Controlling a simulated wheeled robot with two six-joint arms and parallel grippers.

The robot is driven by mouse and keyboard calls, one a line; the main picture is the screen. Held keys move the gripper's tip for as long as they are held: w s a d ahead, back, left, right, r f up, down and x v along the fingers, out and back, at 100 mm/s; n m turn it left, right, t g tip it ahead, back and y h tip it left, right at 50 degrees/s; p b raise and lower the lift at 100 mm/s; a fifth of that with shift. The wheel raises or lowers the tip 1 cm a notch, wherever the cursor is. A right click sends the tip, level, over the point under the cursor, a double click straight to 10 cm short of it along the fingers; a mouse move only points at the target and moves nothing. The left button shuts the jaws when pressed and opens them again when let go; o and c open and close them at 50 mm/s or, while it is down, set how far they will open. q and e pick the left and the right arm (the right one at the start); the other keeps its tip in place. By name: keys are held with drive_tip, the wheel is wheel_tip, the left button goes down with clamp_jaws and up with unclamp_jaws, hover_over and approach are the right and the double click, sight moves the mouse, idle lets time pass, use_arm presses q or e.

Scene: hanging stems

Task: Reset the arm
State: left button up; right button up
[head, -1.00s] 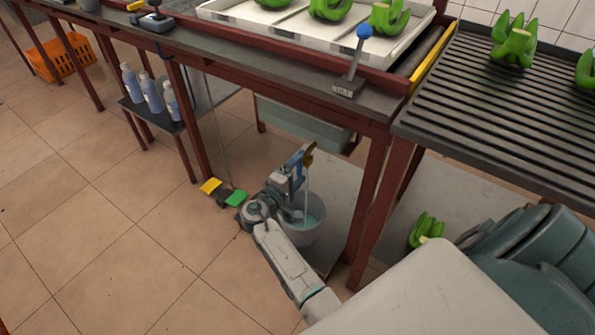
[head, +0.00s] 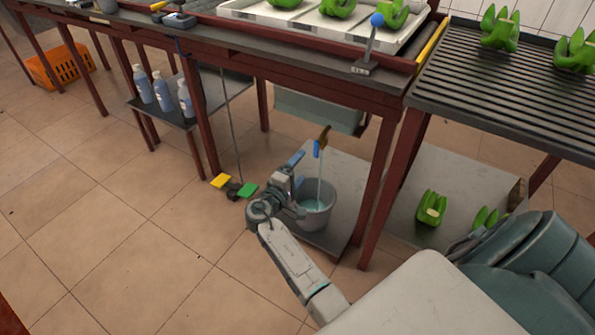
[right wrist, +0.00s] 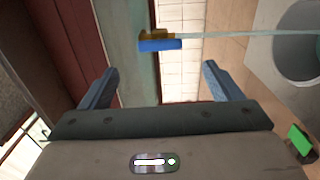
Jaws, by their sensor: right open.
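My right gripper (head: 297,169) is low, beside the table frame, left of a brass tap with a blue part (head: 321,142). In the right wrist view its two blue-grey fingers stand wide apart (right wrist: 160,85), with nothing between the tips. The tap (right wrist: 160,42) shows beyond the fingers there, apart from them. A pale stream (head: 320,178) runs from the tap down into a grey bucket (head: 318,219) holding teal liquid. The bucket (right wrist: 297,45) also shows at the right wrist view's upper right. My left gripper is not in view.
A red-legged table (head: 384,180) stands over the bucket. Yellow and green pads (head: 247,190) sit near the floor beside my arm. Bottles (head: 162,92) stand on a low shelf. Green banana bunches (head: 431,207) lie at the lower right. Open tiled floor (head: 130,240) spreads left.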

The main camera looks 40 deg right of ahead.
idle(0.3)
